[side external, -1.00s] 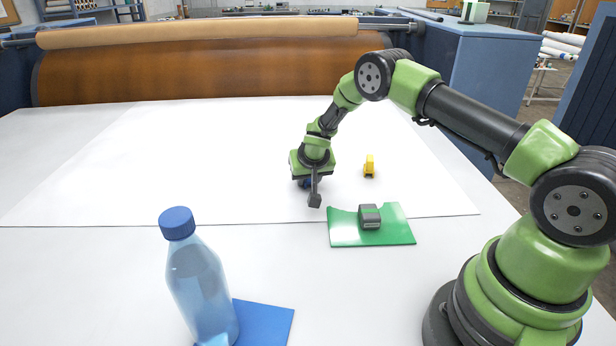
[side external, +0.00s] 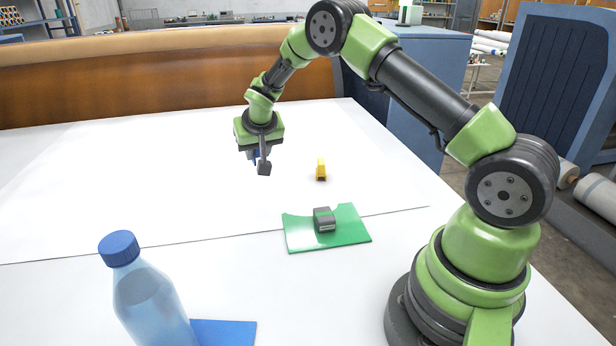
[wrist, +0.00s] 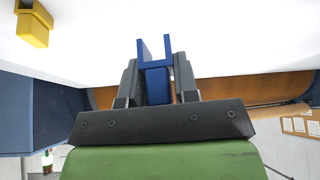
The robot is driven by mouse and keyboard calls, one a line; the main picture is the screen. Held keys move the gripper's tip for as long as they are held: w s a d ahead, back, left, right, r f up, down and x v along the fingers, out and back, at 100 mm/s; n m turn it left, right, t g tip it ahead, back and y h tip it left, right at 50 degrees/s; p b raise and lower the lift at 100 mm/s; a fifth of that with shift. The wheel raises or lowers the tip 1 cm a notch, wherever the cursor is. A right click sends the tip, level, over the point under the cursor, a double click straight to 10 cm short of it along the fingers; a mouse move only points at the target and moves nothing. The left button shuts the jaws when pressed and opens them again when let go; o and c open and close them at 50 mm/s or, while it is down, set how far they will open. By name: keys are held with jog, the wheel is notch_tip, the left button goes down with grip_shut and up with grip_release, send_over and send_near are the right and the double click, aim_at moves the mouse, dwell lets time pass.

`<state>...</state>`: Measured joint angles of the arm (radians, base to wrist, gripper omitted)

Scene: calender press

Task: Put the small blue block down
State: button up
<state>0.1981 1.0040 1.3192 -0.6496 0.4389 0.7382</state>
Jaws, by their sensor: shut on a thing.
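The small blue block (wrist: 156,82) is between the two fingers of my gripper (wrist: 155,72) in the wrist view, with a forked end sticking out past the fingertips. My gripper is shut on it. In the side external view my gripper (side external: 258,162) is above the white sheet, and only a bit of the blue block (side external: 254,157) shows behind the near finger. The block appears held clear of the surface.
A yellow block (side external: 321,170) stands right of my gripper and shows in the wrist view (wrist: 33,25). A grey piece (side external: 324,220) lies on a green plate (side external: 350,232). A blue-capped bottle (side external: 148,300) and blue mat (side external: 228,333) are in front. White sheet (side external: 110,180) at left is clear.

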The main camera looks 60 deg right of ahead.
jog(key=shift+s+d+r, duration=0.15)
jog(key=shift+r, duration=0.1)
jog(key=s+d+m+g+h, duration=0.2)
jog(key=s+d+m+g, duration=0.1)
jog(key=s+d+m, duration=0.45)
jog(key=m+g+y, duration=0.3)
jog(key=m+g, duration=0.5)
jog(key=m, duration=0.9)
send_over(408, 203)
jog(key=w+a, duration=0.1)
jog(key=w, duration=0.1)
jog(key=f, duration=0.5)
jog(key=shift+s, duration=0.2)
jog(key=shift+f, duration=2.45)
jog(key=shift+f, duration=0.1)
jog(key=o, duration=0.9)
